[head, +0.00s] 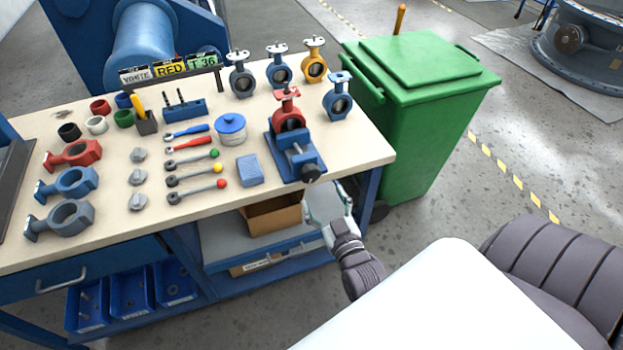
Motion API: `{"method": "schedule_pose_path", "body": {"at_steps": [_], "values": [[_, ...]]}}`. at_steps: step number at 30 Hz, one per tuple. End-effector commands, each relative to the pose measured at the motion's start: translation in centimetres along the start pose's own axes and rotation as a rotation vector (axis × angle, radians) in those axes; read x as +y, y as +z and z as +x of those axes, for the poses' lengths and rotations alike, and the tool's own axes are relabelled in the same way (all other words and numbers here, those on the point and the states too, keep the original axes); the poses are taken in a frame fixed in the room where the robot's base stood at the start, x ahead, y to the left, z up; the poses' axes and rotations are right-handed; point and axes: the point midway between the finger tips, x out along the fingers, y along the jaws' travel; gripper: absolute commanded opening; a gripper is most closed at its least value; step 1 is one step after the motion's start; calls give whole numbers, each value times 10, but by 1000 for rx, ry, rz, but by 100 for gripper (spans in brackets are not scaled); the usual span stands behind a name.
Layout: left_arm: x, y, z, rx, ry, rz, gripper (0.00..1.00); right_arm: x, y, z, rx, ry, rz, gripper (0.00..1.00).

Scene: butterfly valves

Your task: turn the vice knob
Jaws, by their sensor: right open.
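The blue vice (292,156) stands near the right front of the workbench, with a red butterfly valve (288,116) upright in it. The dark vice knob (310,173) sticks out at the vice's front end, by the bench's front edge. My right gripper (322,192) is just in front of and a little below the knob, beyond the bench edge. It looks open and empty, with a small gap seeming to separate it from the knob. My left gripper is out of the picture.
The workbench top (345,150) holds wrenches, valve bodies, rings, a blue-lidded tin (231,128) and a blue block (249,170). Several assembled valves stand behind the vice. A green bin (425,120) stands close at the bench's right end. Open floor lies to the right.

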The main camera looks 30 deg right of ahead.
Motion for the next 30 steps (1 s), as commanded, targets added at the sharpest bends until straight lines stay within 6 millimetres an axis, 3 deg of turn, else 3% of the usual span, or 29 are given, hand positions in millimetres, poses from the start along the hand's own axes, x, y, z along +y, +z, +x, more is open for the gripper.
{"method": "schedule_pose_path", "body": {"at_steps": [6,12,24,26,30], "values": [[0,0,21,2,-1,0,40,0,3,47,3,1,0,78],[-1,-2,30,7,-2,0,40,0,2,72,1,0,-1,78],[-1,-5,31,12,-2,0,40,0,1,80,-3,-1,-1,78],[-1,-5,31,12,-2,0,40,0,1,80,-3,-1,-1,71],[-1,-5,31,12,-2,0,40,0,1,80,-3,-1,-1,48]]}}
